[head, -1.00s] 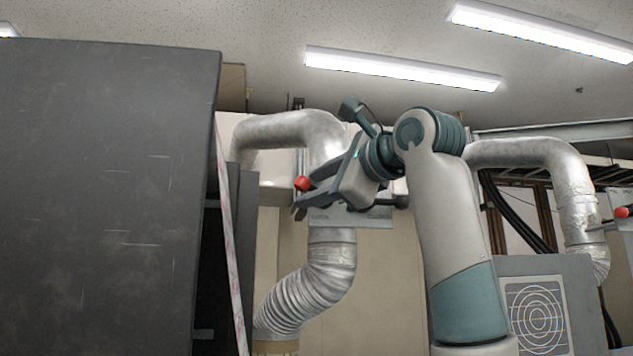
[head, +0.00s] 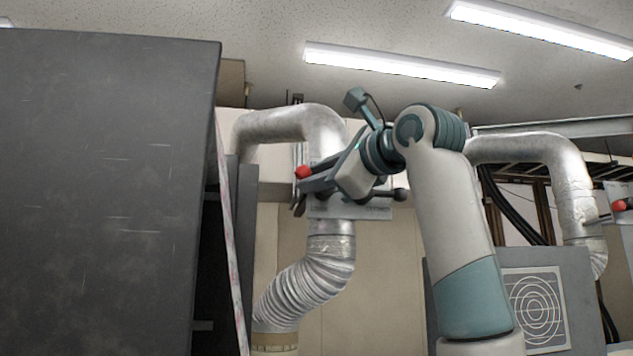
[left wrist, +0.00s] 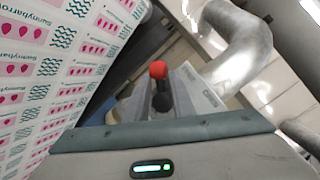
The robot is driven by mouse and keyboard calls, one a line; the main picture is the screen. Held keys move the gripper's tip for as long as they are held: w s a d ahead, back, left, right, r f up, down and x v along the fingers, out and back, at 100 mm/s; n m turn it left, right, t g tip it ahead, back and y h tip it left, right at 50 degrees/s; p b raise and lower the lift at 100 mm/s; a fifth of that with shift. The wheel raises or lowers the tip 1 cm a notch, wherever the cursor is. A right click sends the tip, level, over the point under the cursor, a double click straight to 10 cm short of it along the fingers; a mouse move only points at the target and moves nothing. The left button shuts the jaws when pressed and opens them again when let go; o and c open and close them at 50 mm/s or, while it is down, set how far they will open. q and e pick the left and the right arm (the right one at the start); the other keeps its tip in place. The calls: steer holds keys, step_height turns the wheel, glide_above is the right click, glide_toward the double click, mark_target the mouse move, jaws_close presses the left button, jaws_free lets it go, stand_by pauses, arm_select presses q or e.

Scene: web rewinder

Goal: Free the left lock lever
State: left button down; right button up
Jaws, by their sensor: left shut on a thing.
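The left lock lever shows as a red ball knob (head: 302,172) in the head view, in front of a grey plate (head: 350,211). My left gripper (head: 308,187) is at this knob, with its arm coming from the right side of the picture. In the left wrist view, the red knob (left wrist: 158,69) tops a dark stem (left wrist: 161,98) between the fingers of my left gripper (left wrist: 162,92). The gripper is shut on the lever. The lever's lower end is hidden by the gripper. My right gripper is not in view.
A large dark panel (head: 100,190) fills the left. A silver duct (head: 310,285) runs behind the gripper. Another red knob (head: 619,205) is at the far right. Printed web (left wrist: 60,75) lies left in the wrist view. A grey box with a ring pattern (head: 537,308) stands lower right.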

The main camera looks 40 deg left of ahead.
arm_select(q)
steer(key=m+b, duration=0.1)
steer(key=m, duration=0.1)
steer(key=m+t+y+b, duration=0.1)
steer(key=m+b, duration=0.1)
steer(key=m+t+b, duration=0.1)
steer(key=m+b, duration=0.1)
steer(key=shift+w+d+r+y, duration=0.35)
steer(key=shift+r+y, duration=0.05)
steer(key=shift+r, duration=0.15)
steer(key=c, duration=1.5)
jaws_free()
steer(key=shift+c, duration=0.2)
